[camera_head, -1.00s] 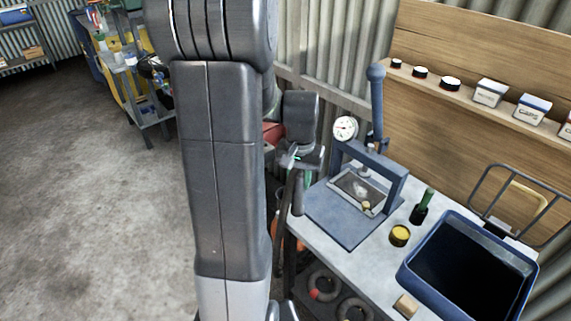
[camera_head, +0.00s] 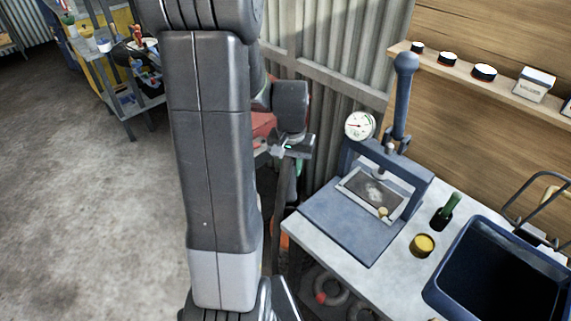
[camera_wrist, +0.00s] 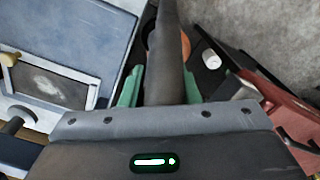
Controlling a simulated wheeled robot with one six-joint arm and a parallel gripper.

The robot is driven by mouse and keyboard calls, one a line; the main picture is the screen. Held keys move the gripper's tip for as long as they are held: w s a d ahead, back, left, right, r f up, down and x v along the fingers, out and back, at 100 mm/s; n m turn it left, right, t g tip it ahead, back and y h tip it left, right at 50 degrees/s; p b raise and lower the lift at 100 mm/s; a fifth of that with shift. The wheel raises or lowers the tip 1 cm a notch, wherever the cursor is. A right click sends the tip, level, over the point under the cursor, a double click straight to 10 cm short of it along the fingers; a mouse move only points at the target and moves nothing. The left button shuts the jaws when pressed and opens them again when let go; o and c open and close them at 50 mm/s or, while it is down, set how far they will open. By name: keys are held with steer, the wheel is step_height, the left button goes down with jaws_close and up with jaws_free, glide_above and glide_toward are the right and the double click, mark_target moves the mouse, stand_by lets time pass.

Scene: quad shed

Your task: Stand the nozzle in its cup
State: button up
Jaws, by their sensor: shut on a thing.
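My gripper (camera_head: 290,152) hangs in front of the corrugated wall, left of the bench. In the wrist view its green fingers (camera_wrist: 159,88) are shut on the nozzle (camera_wrist: 166,50), a long dark tube. The tube points away from the wrist, and in the head view it hangs down below the gripper, partly hidden by my arm. An orange round edge (camera_wrist: 155,42) shows beside the tube in the wrist view; I cannot tell whether it belongs to the cup. The cup is not clearly seen.
The bench (camera_head: 388,262) carries a blue press (camera_head: 330,222) with a gauge (camera_head: 359,125), a yellow tin (camera_head: 422,245), a green-handled tool (camera_head: 446,208) and a blue bin (camera_head: 450,270). A red object (camera_wrist: 275,108) lies beside the gripper. Open floor (camera_head: 80,190) is at left.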

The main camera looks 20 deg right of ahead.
mark_target(290, 186)
steer(key=shift+s+f, duration=0.15)
steer(key=shift+f, duration=0.35)
steer(key=shift+f+b, duration=0.35)
steer(key=shift+f, duration=0.05)
steer(key=shift+f+b, duration=1.95)
steer(key=shift+f, duration=0.65)
steer(key=shift+f+b, duration=0.5)
steer(key=shift+f, duration=0.1)
steer(key=o, duration=0.7)
steer(key=shift+r+p, duration=4.2)
steer(key=shift+r, duration=1.4)
steer(key=shift+f, duration=0.15)
